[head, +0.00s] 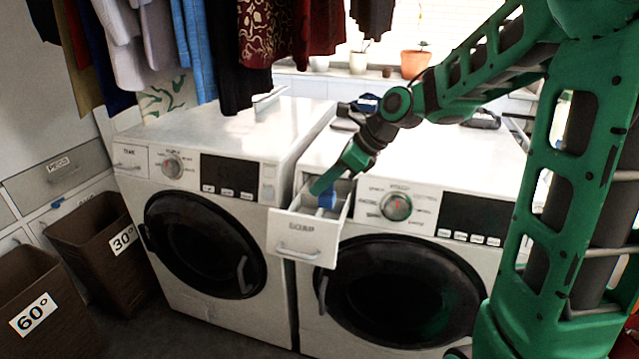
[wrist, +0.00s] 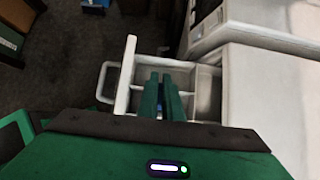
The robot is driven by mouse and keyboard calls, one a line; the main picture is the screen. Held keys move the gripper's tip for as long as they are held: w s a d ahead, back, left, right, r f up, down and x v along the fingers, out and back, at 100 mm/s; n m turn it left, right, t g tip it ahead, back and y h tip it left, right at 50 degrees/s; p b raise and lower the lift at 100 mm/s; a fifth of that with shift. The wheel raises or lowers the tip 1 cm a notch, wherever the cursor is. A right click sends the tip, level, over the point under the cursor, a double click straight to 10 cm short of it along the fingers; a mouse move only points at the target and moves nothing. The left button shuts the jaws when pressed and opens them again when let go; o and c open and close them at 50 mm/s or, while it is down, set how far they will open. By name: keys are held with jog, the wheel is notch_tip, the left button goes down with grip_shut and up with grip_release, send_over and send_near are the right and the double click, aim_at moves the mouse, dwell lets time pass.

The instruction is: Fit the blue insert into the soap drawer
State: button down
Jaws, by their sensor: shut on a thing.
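The soap drawer (head: 300,236) is pulled out from the upper left of the right-hand washing machine. In the wrist view its white tray (wrist: 128,78) shows inner walls that make several compartments. My gripper (head: 321,187) reaches down into the open drawer. The blue insert (head: 328,197) shows at my fingertips, partly hidden by the drawer's walls. In the wrist view my gripper (wrist: 161,82) has its two fingers close together over the middle of the drawer, with a sliver of blue between them. My gripper is shut on the insert. I cannot tell whether it is seated.
A second washing machine (head: 225,170) stands close on the left. Clothes (head: 250,35) hang above it. Brown baskets marked 30° (head: 95,235) and 60° (head: 38,295) stand at the far left. Plant pots (head: 414,64) line the back ledge. The floor before the machines is clear.

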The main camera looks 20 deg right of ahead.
aim_at(322, 208)
jog(key=shift+f, duration=2.75)
jog(key=shift+s+f, duration=0.1)
jog(key=shift+f, duration=0.65)
jog(key=c, duration=1.8)
grip_release()
jog(key=shift+c, duration=0.2)
jog(key=v, duration=1)
jog(key=shift+r, duration=0.35)
jog(key=shift+s+d, duration=0.15)
jog(key=shift+s, duration=0.05)
